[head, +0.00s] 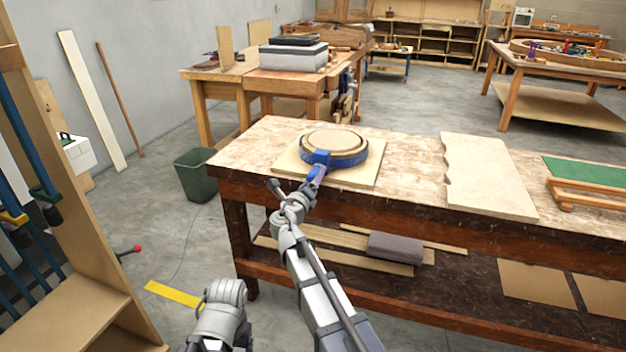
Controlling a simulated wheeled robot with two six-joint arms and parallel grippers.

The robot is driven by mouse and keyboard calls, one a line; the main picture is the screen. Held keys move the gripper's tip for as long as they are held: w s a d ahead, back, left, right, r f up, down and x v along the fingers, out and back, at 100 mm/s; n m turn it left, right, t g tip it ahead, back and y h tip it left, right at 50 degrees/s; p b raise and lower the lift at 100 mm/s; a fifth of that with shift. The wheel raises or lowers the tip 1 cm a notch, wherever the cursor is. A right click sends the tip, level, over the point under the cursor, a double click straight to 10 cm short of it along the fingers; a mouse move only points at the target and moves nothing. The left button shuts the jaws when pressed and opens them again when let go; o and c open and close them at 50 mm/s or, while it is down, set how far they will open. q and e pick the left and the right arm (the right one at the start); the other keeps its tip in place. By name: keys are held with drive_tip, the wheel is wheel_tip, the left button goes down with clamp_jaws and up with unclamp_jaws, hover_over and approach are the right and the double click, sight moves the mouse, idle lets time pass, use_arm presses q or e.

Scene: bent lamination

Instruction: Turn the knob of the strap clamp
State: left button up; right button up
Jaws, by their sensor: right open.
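The strap clamp (320,158) has a blue band around a round bent-wood ring. Its blue body and knob end point toward me and down to the near edge of the bench. My right gripper (294,194) is open just below and left of the knob end, near the bench's front edge. One finger stands out to the left, clear of the clamp. The other is close to the knob end, and I cannot tell whether they touch. A grey link of my left arm shows at the bottom, but its gripper is not in view.
The ring and clamp lie on a square board (368,178) on the wooden workbench (415,165). A pale notched panel (488,178) and a green-topped wooden frame (588,170) lie to the right. A dark green bin (196,176) stands left of the bench.

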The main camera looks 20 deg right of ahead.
drive_tip(key=shift+c, duration=0.3)
clamp_jaws()
drive_tip(key=shift+m, duration=0.3)
